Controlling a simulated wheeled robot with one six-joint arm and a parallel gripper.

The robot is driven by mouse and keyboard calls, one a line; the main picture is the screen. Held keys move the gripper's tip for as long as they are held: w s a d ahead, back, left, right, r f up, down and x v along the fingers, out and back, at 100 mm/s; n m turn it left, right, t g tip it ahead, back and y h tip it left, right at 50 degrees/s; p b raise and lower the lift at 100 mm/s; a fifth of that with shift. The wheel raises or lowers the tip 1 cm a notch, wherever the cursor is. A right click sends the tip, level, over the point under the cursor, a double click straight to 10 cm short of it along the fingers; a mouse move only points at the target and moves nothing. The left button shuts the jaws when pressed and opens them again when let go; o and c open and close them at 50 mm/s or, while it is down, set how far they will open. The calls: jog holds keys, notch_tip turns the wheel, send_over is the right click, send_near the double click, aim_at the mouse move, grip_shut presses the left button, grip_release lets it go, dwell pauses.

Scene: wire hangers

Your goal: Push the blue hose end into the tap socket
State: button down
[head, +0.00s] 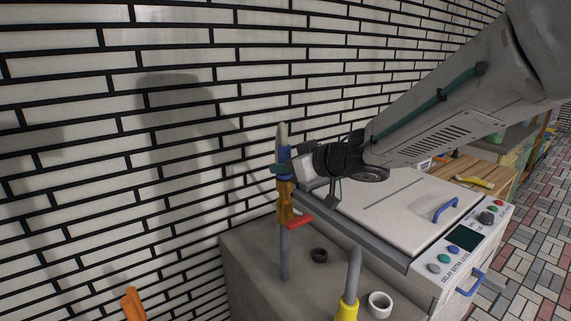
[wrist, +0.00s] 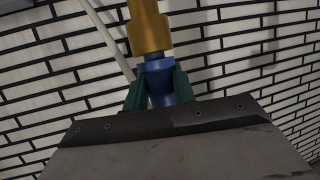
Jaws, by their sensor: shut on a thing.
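The brass tap (head: 286,203) with a red lever (head: 299,222) stands on an upright grey pipe (head: 284,255). The blue hose end (head: 285,153) is upright directly above the tap, with pale grey hose (head: 282,132) rising from it. My gripper (head: 284,169) reaches in from the right, its green fingers shut on the blue hose end. In the wrist view the blue hose end (wrist: 158,68) sits between the green fingers of my gripper (wrist: 157,88), in line with the brass tap (wrist: 149,30). They look very close or touching; how far it is in the socket is hidden.
The brick wall (head: 110,150) is close behind and left of the tap. A white-lidded machine (head: 400,205) stands under my arm.

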jog(key=shift+f, duration=0.4)
jog(key=c, duration=1.1)
grip_release()
jog(key=v, duration=0.8)
